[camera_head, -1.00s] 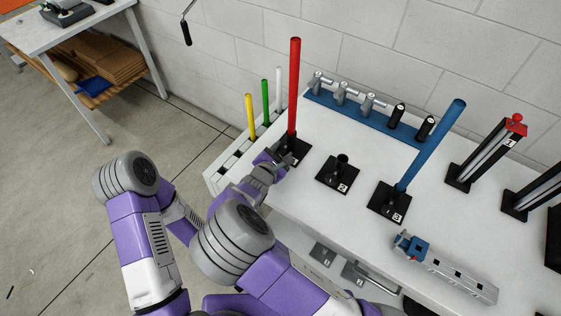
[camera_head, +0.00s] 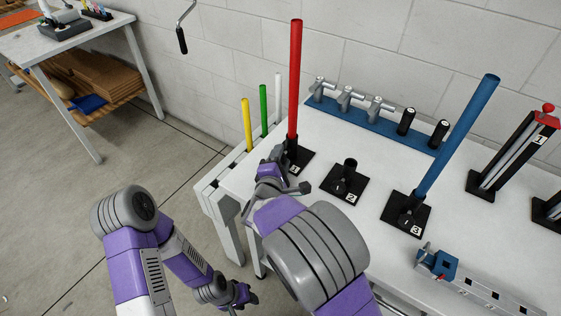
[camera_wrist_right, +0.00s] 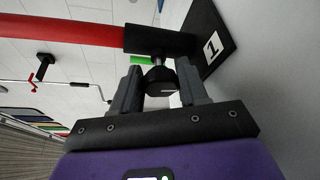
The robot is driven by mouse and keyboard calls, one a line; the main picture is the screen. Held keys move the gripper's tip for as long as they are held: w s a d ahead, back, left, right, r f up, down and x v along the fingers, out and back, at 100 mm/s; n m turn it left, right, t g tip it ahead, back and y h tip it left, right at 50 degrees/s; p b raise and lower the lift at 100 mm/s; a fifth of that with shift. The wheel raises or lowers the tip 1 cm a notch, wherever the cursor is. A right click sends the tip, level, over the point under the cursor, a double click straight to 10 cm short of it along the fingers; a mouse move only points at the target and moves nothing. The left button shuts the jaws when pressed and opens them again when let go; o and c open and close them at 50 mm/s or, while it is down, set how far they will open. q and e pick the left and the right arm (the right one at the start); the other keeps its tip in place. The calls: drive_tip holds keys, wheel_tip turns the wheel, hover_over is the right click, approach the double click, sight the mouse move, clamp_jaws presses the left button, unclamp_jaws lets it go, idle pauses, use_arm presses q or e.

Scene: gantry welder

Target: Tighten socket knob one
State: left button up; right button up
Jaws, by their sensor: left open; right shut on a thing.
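Socket one is a black base with a "1" label (camera_head: 299,160) on the white bench, and a red rod (camera_head: 295,80) stands upright in it. In the right wrist view the red rod (camera_wrist_right: 60,30) enters its black collar. The dark socket knob one (camera_wrist_right: 161,78) sits on the collar's side, between the fingers of my right gripper (camera_wrist_right: 155,88). That gripper is shut on the knob; in the head view, my right gripper (camera_head: 280,160) is beside the socket and hides the knob. My left gripper (camera_head: 243,295) is open and empty, low beside the bench.
Socket two (camera_head: 345,183) is empty; socket three (camera_head: 408,213) holds a tilted blue rod (camera_head: 457,135). Yellow (camera_head: 247,125), green (camera_head: 264,110) and white rods stand at the bench's left end. A blue rack (camera_head: 375,124) lies along the wall.

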drive_tip(key=shift+d+r+m, duration=0.1)
drive_tip(key=shift+m, duration=0.2)
idle(0.4)
drive_tip(key=o, duration=1)
